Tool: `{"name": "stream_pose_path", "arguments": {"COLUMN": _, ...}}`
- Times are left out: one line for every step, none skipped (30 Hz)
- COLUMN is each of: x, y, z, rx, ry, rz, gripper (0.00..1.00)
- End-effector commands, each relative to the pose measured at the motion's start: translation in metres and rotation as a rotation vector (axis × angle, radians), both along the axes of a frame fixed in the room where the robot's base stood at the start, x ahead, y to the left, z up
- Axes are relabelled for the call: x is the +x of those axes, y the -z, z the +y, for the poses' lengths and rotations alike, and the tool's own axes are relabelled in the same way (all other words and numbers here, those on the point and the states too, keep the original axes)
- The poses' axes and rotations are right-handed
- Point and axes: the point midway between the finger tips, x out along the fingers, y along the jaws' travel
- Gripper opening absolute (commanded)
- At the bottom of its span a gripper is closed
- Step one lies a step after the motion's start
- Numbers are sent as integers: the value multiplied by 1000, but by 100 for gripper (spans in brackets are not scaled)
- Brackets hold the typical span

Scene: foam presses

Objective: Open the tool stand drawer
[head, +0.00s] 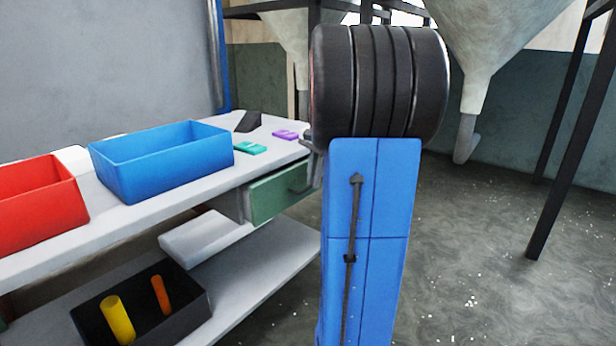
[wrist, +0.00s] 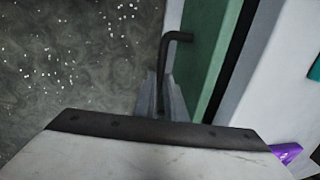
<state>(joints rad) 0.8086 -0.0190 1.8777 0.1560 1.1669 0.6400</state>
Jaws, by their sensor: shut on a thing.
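The tool stand drawer (head: 275,198) has a green front and sits under the right end of the white table top. Its front also shows in the wrist view (wrist: 207,50), beside a dark strip along the table edge. The drawer's dark bar handle (wrist: 176,50) runs down between my fingers. My gripper (wrist: 162,95) is shut on the handle. In the head view my blue arm hides most of the gripper, and part of the handle shows just left of the arm. I cannot tell whether the drawer stands out from its housing.
On the white table top (head: 60,245) stand a red bin (head: 38,210) and a blue bin (head: 165,165), with teal (head: 250,148) and purple (head: 285,134) pieces near the drawer end. A black bin (head: 180,325) sits on the lower shelf. Open floor (head: 480,260) lies at right.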

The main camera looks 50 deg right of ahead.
Motion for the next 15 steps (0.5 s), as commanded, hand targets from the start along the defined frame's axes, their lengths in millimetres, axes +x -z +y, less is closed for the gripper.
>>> {"name": "stream_pose_path", "arguments": {"x": -12, "y": -1, "z": -2, "rx": 0, "ry": 5, "rz": 0, "gripper": 0}}
{"name": "stream_pose_path", "arguments": {"x": -19, "y": 0, "z": -2, "rx": 0, "ry": 5, "rz": 0, "gripper": 0}}
{"name": "stream_pose_path", "arguments": {"x": -29, "y": -1, "z": -3, "rx": 0, "ry": 6, "rz": 0, "gripper": 0}}
{"name": "stream_pose_path", "arguments": {"x": -37, "y": -1, "z": -3, "rx": 0, "ry": 6, "rz": 0, "gripper": 0}}
{"name": "stream_pose_path", "arguments": {"x": -45, "y": -1, "z": -4, "rx": 0, "ry": 6, "rz": 0, "gripper": 0}}
{"name": "stream_pose_path", "arguments": {"x": -56, "y": 0, "z": -5, "rx": 0, "ry": 7, "rz": 0, "gripper": 0}}
{"name": "stream_pose_path", "arguments": {"x": -64, "y": -1, "z": -5, "rx": 0, "ry": 7, "rz": -1, "gripper": 0}}
{"name": "stream_pose_path", "arguments": {"x": -72, "y": -1, "z": -6, "rx": -1, "ry": 7, "rz": -1, "gripper": 0}}
{"name": "stream_pose_path", "arguments": {"x": -82, "y": 0, "z": -7, "rx": -1, "ry": 7, "rz": -1, "gripper": 0}}
{"name": "stream_pose_path", "arguments": {"x": -91, "y": 0, "z": -8, "rx": -1, "ry": 7, "rz": -1, "gripper": 0}}
{"name": "stream_pose_path", "arguments": {"x": -98, "y": -1, "z": -8, "rx": -1, "ry": 7, "rz": -1, "gripper": 0}}
{"name": "stream_pose_path", "arguments": {"x": -109, "y": -1, "z": -9, "rx": -1, "ry": 7, "rz": -1, "gripper": 0}}
{"name": "stream_pose_path", "arguments": {"x": -116, "y": -1, "z": -10, "rx": -1, "ry": 7, "rz": -1, "gripper": 0}}
{"name": "stream_pose_path", "arguments": {"x": -124, "y": 0, "z": -10, "rx": -1, "ry": 7, "rz": -1, "gripper": 0}}
{"name": "stream_pose_path", "arguments": {"x": -134, "y": 0, "z": -11, "rx": 0, "ry": 7, "rz": 0, "gripper": 0}}
